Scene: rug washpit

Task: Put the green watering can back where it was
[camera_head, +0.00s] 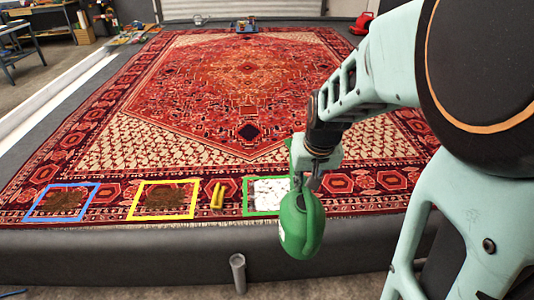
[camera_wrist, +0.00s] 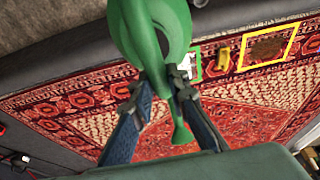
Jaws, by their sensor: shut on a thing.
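The green watering can (camera_head: 301,226) hangs from my gripper (camera_head: 308,180) in the head view, in front of the rug's near edge. It overlaps the lower right of the green square outline in the picture. In the wrist view the can (camera_wrist: 128,28) fills the top middle, with its handle between the fingers of my gripper (camera_wrist: 160,80). My gripper is shut on it. The can's spout points down the picture there. The can's underside and whatever lies behind it are hidden.
A patterned red rug (camera_head: 240,75) lies on the raised dark pit floor. Blue (camera_head: 92,200), yellow (camera_head: 133,203) and green (camera_head: 246,197) outlines line its near edge. A yellow object (camera_head: 217,196) lies between yellow and green. A grey pipe (camera_head: 238,272) stands before the pit wall. A red can (camera_head: 362,22) stands far right.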

